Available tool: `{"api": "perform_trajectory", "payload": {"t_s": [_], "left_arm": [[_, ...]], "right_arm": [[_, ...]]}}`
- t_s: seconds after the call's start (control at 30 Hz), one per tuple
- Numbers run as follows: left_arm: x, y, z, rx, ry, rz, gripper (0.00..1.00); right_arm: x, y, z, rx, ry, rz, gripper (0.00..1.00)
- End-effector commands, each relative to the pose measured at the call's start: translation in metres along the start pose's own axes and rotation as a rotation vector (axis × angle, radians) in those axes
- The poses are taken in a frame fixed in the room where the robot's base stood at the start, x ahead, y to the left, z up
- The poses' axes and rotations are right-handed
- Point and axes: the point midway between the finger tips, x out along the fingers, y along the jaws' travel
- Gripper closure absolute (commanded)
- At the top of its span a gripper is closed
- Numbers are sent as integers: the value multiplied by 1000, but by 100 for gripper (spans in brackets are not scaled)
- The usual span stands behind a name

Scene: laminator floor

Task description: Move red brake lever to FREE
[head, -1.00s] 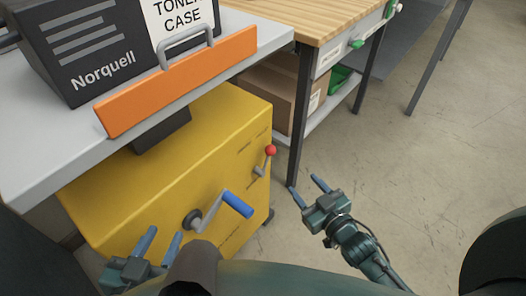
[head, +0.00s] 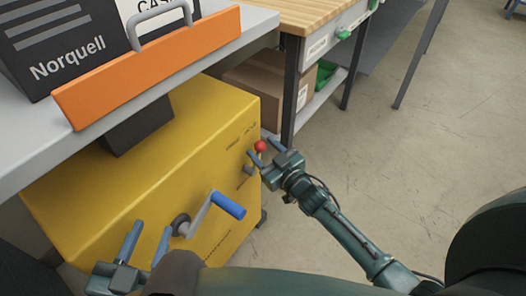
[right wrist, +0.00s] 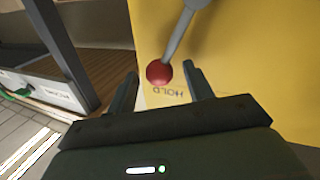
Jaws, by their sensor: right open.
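The brake lever is a grey arm with a red ball knob (head: 260,146) on the side of the yellow cabinet (head: 150,165). In the right wrist view the red knob (right wrist: 158,72) lies between the fingertips, close to the printed word HOLD. My right gripper (head: 265,150) is open, its fingers on either side of the knob and not closed on it. Whether a finger touches it I cannot tell. Two small labels sit near the lever in the head view, too small to read. My left gripper (head: 148,244) is open and empty, low in front of the cabinet.
A crank with a blue handle (head: 228,205) sticks out of the cabinet left of my right gripper. A wooden workbench (head: 315,18) stands behind. The floor to the right is clear.

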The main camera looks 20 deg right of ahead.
Motion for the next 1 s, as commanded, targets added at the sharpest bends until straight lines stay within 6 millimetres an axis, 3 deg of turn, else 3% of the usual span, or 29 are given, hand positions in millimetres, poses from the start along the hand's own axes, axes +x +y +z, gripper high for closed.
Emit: {"api": "perform_trajectory", "payload": {"t_s": [0.4,1.0], "left_arm": [[0,1,-1,4,17,2,64],[0,1,0,5,15,1,64]], "right_arm": [[8,0,0,0,0,0,50],[7,0,0,0,0,0,99]]}}
